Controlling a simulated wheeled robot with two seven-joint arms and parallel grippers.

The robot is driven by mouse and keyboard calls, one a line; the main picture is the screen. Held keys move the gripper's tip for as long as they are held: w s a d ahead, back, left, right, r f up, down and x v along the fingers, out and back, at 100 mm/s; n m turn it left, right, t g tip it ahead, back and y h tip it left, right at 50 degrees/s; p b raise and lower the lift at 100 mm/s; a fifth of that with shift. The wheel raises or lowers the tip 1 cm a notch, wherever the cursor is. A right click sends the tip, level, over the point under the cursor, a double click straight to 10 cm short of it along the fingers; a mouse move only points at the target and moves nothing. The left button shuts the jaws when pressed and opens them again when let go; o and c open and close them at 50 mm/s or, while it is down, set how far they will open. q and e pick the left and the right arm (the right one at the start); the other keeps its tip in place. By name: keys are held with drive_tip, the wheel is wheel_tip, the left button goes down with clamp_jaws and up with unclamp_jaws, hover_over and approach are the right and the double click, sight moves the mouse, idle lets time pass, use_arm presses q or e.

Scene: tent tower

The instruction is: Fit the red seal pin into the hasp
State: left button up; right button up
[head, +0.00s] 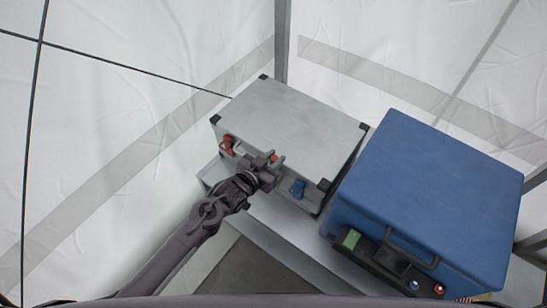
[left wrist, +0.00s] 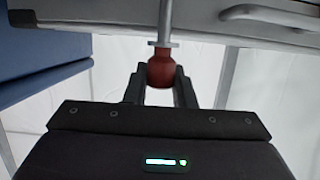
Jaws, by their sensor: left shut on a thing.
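The red seal pin (left wrist: 161,70) has a round red knob and a thin metal shaft with a small flange. In the left wrist view, my left gripper (left wrist: 161,88) is shut on the knob, and the shaft points up the picture, across the edge of the grey case. In the head view, my left gripper (head: 270,163) is at the front side of the grey case (head: 290,115), with a little red at its fingertips. A red fitting (head: 227,144) and a blue fitting (head: 297,188) are on that front side. I cannot make out the hasp or whether the shaft touches it. My right gripper is out of view.
A large blue box (head: 435,190) with a black handle and a green panel stands close to the case's right. Both rest on a pale bench (head: 285,223), with a narrow bare strip in front. White tent walls (head: 130,75) stand behind and left.

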use_arm(q)
drive_tip(key=shift+f+b, duration=1.2)
drive_tip(key=shift+f, duration=0.45)
drive_tip(key=shift+r, duration=0.1)
drive_tip(key=shift+r+p, duration=1.25)
drive_tip(key=shift+p, duration=0.05)
drive_tip(key=shift+p, duration=0.4)
idle(0.6)
drive_tip(key=shift+f+b, duration=1.1)
drive_tip(key=shift+f, duration=0.25)
drive_tip(key=o, duration=1)
drive_tip(key=shift+s, duration=0.1)
drive_tip(key=shift+o, duration=0.2)
drive_tip(key=shift+s, duration=0.1)
drive_tip(key=v, duration=0.7)
drive_tip(key=shift+a, duration=0.35)
